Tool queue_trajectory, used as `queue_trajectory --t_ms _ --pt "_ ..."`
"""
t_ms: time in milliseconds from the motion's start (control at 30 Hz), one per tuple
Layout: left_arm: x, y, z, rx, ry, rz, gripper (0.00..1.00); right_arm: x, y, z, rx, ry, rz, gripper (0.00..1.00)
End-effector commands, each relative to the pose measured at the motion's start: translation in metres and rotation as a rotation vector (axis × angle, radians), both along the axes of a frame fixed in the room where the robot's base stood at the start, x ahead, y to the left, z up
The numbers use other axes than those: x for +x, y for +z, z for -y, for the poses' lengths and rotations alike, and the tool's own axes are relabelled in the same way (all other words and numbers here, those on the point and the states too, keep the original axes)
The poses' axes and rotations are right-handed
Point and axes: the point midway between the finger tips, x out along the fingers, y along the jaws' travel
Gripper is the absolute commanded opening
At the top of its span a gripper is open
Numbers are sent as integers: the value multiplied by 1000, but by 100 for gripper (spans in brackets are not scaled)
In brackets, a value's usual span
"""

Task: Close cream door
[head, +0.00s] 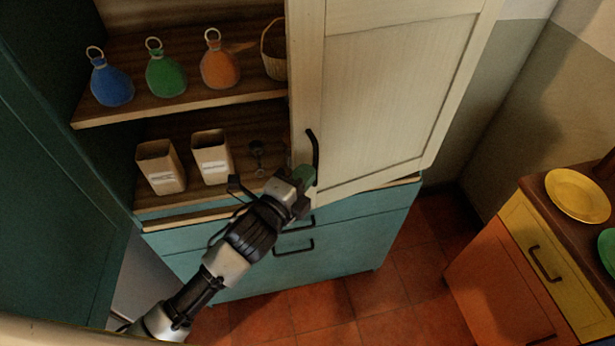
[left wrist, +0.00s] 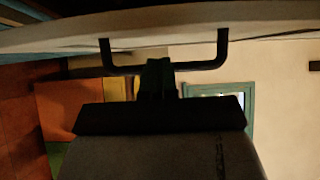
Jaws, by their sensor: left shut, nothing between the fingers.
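The cream door (head: 390,100) of the wall cabinet stands ajar at the right of the open shelves, with its lower edge out from the cabinet front. Its black bar handle (head: 315,150) is upright near the door's left edge. The handle also shows in the left wrist view (left wrist: 205,65), with the door's pale edge (left wrist: 170,22) above it. My left gripper (head: 303,178) is shut and empty, with its tips at the lower part of the handle. In the left wrist view its fingers (left wrist: 158,75) overlap the bar; I cannot tell whether they touch it. My right gripper is out of view.
Blue (head: 111,82), green (head: 165,74) and orange (head: 220,68) bottles and a basket (head: 274,50) are on the upper shelf. Two boxes (head: 161,167) stand below. Teal drawers (head: 350,240) are underneath. A counter with a yellow plate (head: 577,195) is at the right.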

Motion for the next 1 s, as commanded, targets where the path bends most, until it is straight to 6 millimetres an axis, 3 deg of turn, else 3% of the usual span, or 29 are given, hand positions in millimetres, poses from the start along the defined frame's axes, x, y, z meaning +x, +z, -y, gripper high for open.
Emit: queue_trajectory --t_ms 200,400,767,1000 --pt "43 3 -22 0 -6 7 0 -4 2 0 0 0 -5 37" --pt "58 3 -30 -5 -7 3 0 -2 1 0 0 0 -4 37" --pt "56 2 -31 -6 -7 3 0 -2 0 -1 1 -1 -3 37" --pt "28 -1 -50 -4 -3 3 0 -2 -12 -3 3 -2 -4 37"
